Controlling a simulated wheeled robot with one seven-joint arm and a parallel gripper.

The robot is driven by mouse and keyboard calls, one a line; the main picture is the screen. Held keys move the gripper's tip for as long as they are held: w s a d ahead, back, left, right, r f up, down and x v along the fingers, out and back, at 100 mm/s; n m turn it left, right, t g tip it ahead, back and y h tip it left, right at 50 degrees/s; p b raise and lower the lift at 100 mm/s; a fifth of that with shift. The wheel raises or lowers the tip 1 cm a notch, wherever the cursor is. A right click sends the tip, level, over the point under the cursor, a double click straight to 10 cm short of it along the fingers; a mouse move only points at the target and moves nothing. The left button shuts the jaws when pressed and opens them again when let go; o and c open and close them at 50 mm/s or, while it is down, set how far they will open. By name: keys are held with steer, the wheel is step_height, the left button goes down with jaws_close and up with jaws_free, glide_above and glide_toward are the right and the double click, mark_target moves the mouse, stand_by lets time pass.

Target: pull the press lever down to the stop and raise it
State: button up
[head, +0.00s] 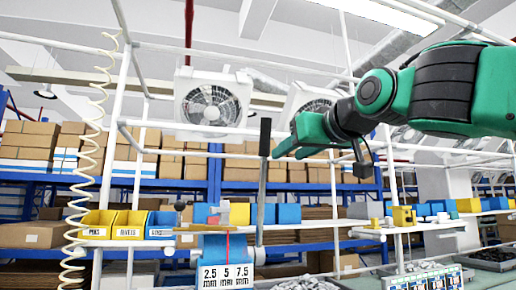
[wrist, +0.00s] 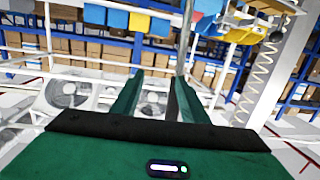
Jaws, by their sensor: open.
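The press lever is an upright grey bar (head: 261,200) with a black handle (head: 265,137) at its top, in the middle of the head view. It rises beside the blue press body (head: 215,250), which carries a plate (head: 226,276) marked 2.5, 5 and 7.5 mm. My gripper (head: 277,151) is open, just right of the handle, with its green fingers pointing left at it. In the wrist view the dark handle (wrist: 172,100) shows between the spread fingers of my gripper (wrist: 160,78), nearer the right one. I cannot tell whether they touch.
Yellow and blue bins (head: 130,225) stand left of the press. A coiled hose (head: 90,150) hangs at far left. White frame posts (head: 393,200) and a shelf with small blue and yellow boxes (head: 430,212) stand to the right. Fans (head: 212,103) hang behind.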

mark_target(268, 134)
steer(key=shift+n+t+y, duration=0.3)
steer(key=shift+y, duration=0.5)
steer(key=a+r, duration=0.1)
steer(key=s+a+r, duration=0.1)
steer(key=r, duration=0.2)
steer(key=shift+s+a+r, duration=0.3)
steer(key=shift+s+a, duration=0.1)
steer(key=shift+w+a+r, duration=0.1)
steer(key=shift+a+r, duration=0.1)
steer(key=x, duration=1)
steer(key=shift+w, duration=0.15)
jaws_close()
